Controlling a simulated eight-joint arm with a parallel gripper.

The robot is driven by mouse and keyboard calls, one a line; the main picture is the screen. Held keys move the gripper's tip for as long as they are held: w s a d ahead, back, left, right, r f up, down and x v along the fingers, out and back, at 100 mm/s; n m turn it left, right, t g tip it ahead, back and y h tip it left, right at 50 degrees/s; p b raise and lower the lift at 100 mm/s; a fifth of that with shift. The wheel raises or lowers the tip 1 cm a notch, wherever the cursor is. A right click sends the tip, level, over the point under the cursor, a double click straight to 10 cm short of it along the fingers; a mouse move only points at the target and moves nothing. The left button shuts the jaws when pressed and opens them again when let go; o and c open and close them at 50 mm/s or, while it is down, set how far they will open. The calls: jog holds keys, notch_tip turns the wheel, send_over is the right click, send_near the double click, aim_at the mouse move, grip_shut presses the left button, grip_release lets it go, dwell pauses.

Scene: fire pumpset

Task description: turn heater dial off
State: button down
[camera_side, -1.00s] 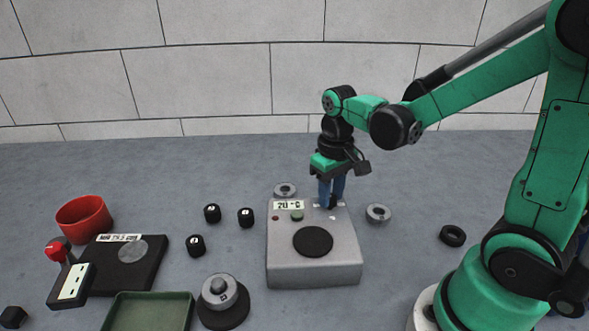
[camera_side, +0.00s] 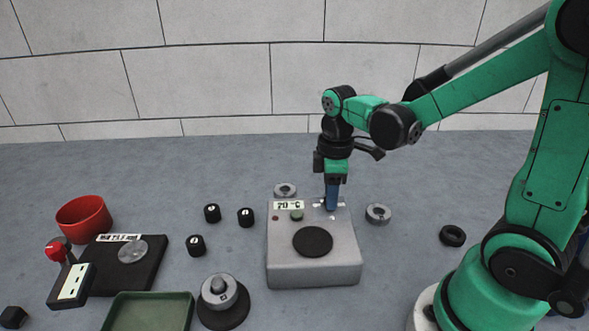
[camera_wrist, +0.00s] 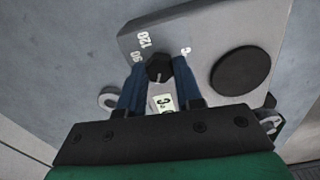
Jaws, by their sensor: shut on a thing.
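My gripper (camera_side: 332,207) points straight down at the heater's back right corner. In the wrist view its two blue fingers (camera_wrist: 158,80) are shut on the dial, one on each side. In the side view the fingers mostly hide the dial.
Metal rings (camera_side: 378,214) lie right of and behind the heater. Small black weights (camera_side: 246,217) stand to its left. A red bowl (camera_side: 84,219), a black device with a red-knobbed lever (camera_side: 130,262) and a green tray (camera_side: 148,312) are farther left. A black ring (camera_side: 452,236) lies at right.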

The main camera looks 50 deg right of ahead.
jog(key=shift+n, duration=0.7)
jog(key=c, duration=0.6)
grip_release()
jog(key=shift+r, duration=0.1)
jog(key=shift+r, duration=2.75)
jog(key=a+m+t, duration=0.2)
jog(key=m, duration=0.1)
jog(key=a+m+t, duration=0.1)
jog(key=m+t, duration=0.1)
jog(key=m, duration=0.1)
jog(key=s+a+r+m+t, duration=0.1)
jog(key=a+m+t, duration=0.1)
jog(key=m+t, duration=0.1)
jog(key=shift+s+a, duration=0.1)
jog(key=shift+a, duration=0.25)
